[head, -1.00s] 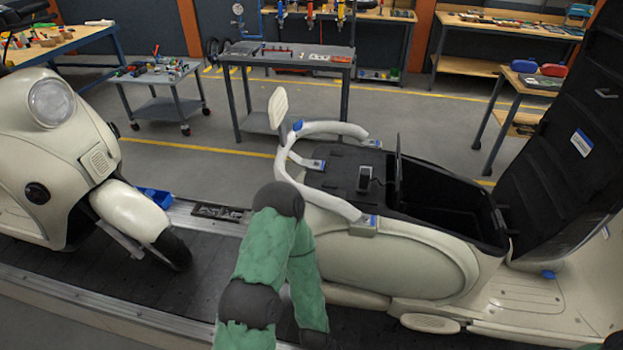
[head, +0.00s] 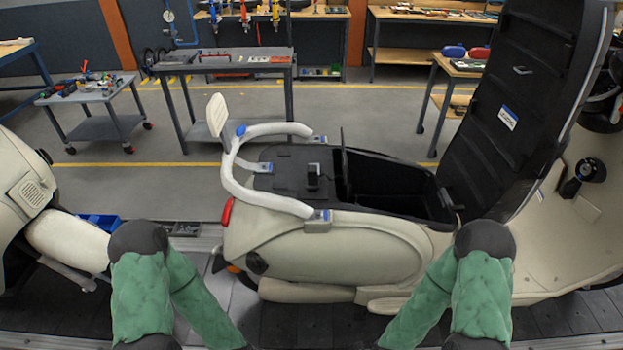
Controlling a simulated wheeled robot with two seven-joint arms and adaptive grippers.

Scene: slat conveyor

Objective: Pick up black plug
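A small black upright piece, which looks like the black plug (head: 313,177), stands on the flat black rear deck (head: 283,170) of the cream scooter (head: 340,255) in the head view. It sits between the white curved grab rail (head: 236,185) and the open storage bin (head: 395,188). Both my green-sleeved arms reach in low at the front of the scooter, one on the left and one on the right. Their forearms run down out of the bottom of the picture, so neither gripper shows. Nothing covers the plug.
The scooter's black seat lid (head: 525,100) stands raised on the right. A thin black panel stands upright just right of the plug. Another scooter (head: 25,195) is at the left edge, with a blue bin (head: 100,222) near it. Carts and workbenches stand behind on open floor.

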